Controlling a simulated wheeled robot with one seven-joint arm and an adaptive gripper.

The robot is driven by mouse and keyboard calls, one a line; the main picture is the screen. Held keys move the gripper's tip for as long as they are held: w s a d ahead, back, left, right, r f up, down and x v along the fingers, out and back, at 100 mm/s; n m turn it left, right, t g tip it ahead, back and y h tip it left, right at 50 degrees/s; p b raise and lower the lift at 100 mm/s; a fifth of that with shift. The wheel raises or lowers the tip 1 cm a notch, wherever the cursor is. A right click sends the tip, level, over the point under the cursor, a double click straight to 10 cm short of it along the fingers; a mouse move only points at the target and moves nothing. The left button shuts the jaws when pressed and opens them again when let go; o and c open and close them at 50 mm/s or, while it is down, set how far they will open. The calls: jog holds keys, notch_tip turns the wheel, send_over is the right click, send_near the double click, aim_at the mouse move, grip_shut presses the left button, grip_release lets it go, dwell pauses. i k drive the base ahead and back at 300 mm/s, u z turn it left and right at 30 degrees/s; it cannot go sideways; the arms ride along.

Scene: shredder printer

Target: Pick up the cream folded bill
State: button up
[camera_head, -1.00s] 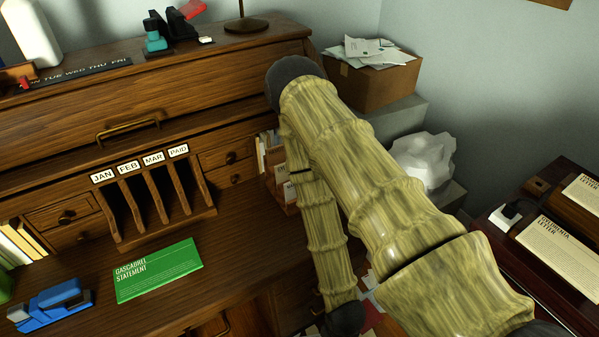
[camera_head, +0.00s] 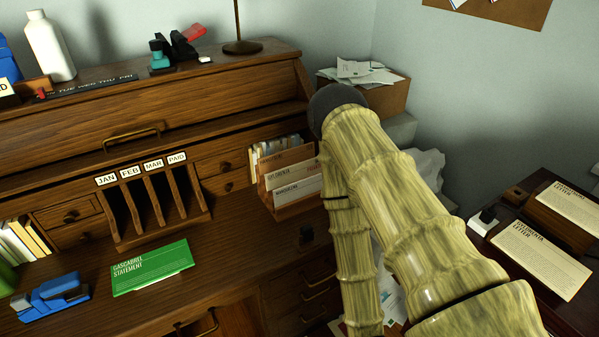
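I cannot pick out a cream folded bill for certain. Two cream sheets lie on the dark furniture at the right: a letter (camera_head: 541,259) in front and another letter (camera_head: 570,207) behind it. A wooden letter holder (camera_head: 267,187) on the desk holds whitish and brown cards or envelopes (camera_head: 298,186). A green statement (camera_head: 151,267) lies flat on the desktop. My arm crosses the right of the middle and hides part of the floor and the papers there.
A wooden roll-top desk (camera_head: 242,257) fills the left, with a slotted month sorter (camera_head: 150,208). A blue tape dispenser (camera_head: 51,296) sits at its front left. A cardboard box of papers (camera_head: 385,98) stands behind my arm. Loose papers (camera_head: 391,296) lie low beside the desk. The desktop's middle is clear.

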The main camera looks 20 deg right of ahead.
aim_at(275, 180)
jog(key=i, duration=0.35)
jog(key=u, duration=1.4)
jog(key=k, duration=1.55)
jog(key=z, duration=0.5)
jog(key=i, duration=1)
jog(key=z, duration=0.05)
